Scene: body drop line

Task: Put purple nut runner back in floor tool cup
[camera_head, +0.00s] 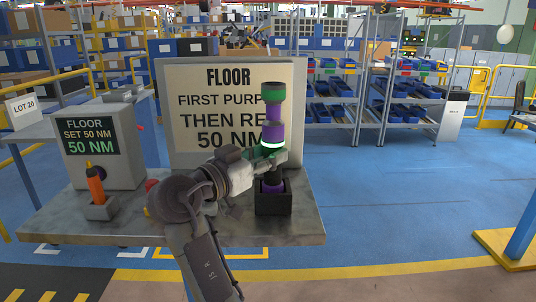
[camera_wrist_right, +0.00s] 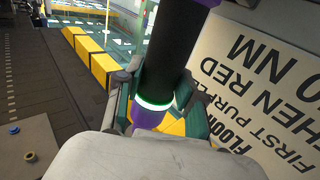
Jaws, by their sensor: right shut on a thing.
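The purple nut runner (camera_head: 273,132) stands roughly upright in the head view, with green bands, a dark section and a lit white-green ring. My right gripper (camera_head: 269,158) is shut around its body just below the ring. In the wrist view the runner (camera_wrist_right: 168,62) runs between the fingers of my right gripper (camera_wrist_right: 160,103). The black floor tool cup (camera_head: 273,205) is on the bench directly below. The runner's purple lower end shows at the cup's mouth; I cannot tell how deep it sits. My left gripper is not in view.
A sign board (camera_head: 210,85) stands behind the runner. An orange tool (camera_head: 95,188) stands in a holder at left, before a grey box (camera_head: 105,165) reading 50 NM. The bench (camera_head: 120,225) is mostly clear in front. Shelves with blue bins (camera_head: 330,88) are farther back.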

